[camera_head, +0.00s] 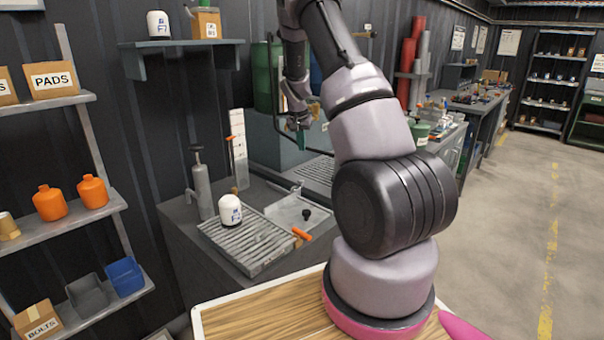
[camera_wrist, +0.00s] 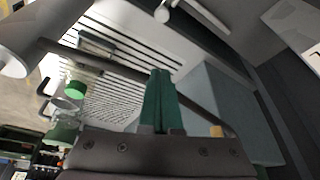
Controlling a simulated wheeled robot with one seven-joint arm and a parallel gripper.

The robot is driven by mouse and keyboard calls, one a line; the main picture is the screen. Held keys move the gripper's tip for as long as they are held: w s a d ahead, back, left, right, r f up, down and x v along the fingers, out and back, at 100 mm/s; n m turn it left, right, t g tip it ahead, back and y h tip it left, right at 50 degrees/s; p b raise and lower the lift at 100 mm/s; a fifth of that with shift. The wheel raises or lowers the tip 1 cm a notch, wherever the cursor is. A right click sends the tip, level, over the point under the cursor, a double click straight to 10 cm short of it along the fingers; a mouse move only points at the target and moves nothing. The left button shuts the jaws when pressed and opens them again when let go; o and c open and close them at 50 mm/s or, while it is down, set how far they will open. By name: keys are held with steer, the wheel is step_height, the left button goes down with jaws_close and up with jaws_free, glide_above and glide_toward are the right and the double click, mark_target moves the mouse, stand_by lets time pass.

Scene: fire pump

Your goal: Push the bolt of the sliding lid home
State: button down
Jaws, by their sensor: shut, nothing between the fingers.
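My gripper (camera_head: 300,140) hangs above the grey bench in the head view, partly behind my arm. In the wrist view its green fingers (camera_wrist: 161,98) are together, with nothing between them, over a pale slatted surface. A flat grey plate (camera_head: 285,212) with a black knob (camera_head: 306,214) lies on the bench; it may be the sliding lid. A small metal bar (camera_head: 297,187) at its back edge may be the bolt, but it is too small to be sure. My gripper is apart from both.
A slatted grey tray (camera_head: 240,245) bears a white canister (camera_head: 230,210). An orange-handled tool (camera_head: 301,234) lies beside it. A grey pump cylinder (camera_head: 202,190) stands at the back left. A blue-grey box (camera_head: 275,143) stands behind, near my gripper.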

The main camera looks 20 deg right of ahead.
mark_target(292, 192)
steer(key=shift+w+d+f, duration=0.15)
steer(key=shift+d+f, duration=0.05)
steer(key=shift+f, duration=0.35)
steer(key=x, duration=1)
steer(key=shift+f, duration=0.15)
steer(key=shift+s+a+f, duration=0.2)
steer(key=shift+s+a, duration=1.05)
steer(key=shift+s, duration=0.25)
steer(key=shift+s+a, duration=0.35)
steer(key=shift+a, duration=0.5)
steer(key=shift+s+a, duration=0.35)
steer(key=shift+a, duration=0.45)
steer(key=shift+s+a, duration=0.35)
steer(key=shift+a, duration=0.5)
